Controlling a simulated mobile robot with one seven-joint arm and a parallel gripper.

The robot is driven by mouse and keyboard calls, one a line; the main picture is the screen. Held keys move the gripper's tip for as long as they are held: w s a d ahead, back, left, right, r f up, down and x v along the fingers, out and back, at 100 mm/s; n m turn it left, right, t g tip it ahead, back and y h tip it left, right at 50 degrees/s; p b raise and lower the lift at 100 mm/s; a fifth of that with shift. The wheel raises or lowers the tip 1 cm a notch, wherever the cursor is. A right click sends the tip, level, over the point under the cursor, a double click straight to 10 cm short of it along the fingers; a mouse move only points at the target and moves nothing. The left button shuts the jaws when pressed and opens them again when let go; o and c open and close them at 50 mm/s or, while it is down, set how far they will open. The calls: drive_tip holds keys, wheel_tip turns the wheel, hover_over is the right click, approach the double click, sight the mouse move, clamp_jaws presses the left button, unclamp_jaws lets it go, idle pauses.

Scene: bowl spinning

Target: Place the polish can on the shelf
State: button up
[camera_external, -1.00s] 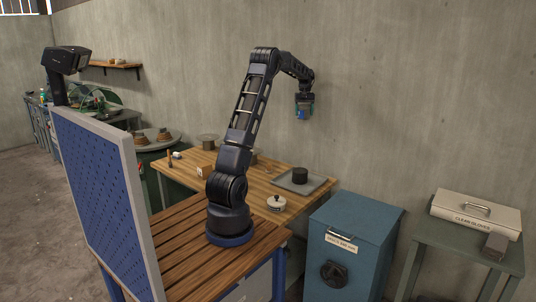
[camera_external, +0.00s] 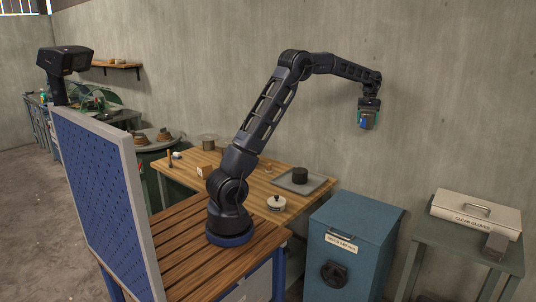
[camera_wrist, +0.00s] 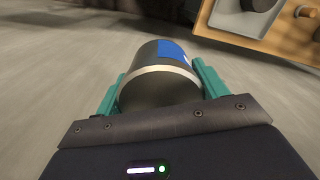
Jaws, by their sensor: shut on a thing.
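In the wrist view the polish can (camera_wrist: 160,84) is a dark grey cylinder with a pale rim and a blue label patch, between two teal fingers. In the external view the can (camera_external: 366,122) is small, with a bit of blue showing. The shelf (camera_external: 117,66), a small wooden one, is on the wall at the far left, with small items on it. The can is far from it.
A wooden workbench (camera_external: 262,192) holds a grey tray with a dark cylinder (camera_external: 300,175) and a lidded white pot (camera_external: 276,203). A blue cabinet (camera_external: 355,225) and a side table with a glove box (camera_external: 475,215) stand right. A pegboard panel (camera_external: 97,190) stands left.

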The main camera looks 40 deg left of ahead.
drive_tip(key=s+d+m, duration=0.1)
drive_tip(key=s+d, duration=0.2)
drive_tip(key=d, duration=0.6)
drive_tip(key=s+d, duration=0.3)
drive_tip(key=d, duration=0.6)
drive_tip(key=s+d+f+m, duration=0.1)
drive_tip(key=s+d+f, duration=0.1)
drive_tip(key=s+d, duration=1.45)
drive_tip(key=s+d+f+m, duration=0.1)
drive_tip(key=s+d+f, duration=0.1)
drive_tip(key=s+d, duration=1.5)
drive_tip(key=w+d+f, duration=0.1)
drive_tip(key=f, duration=0.5)
drive_tip(key=w+f, duration=0.1)
drive_tip(key=f, duration=0.5)
drive_tip(key=w+d+f, duration=0.1)
drive_tip(key=f, duration=0.6)
drive_tip(key=shift+w+d, duration=0.2)
drive_tip(key=shift+d, duration=0.1)
drive_tip(key=shift+f, duration=0.1)
drive_tip(key=o, duration=1.2)
drive_tip(key=shift+c, duration=0.2)
wheel_tip(320, 180, up, 12)
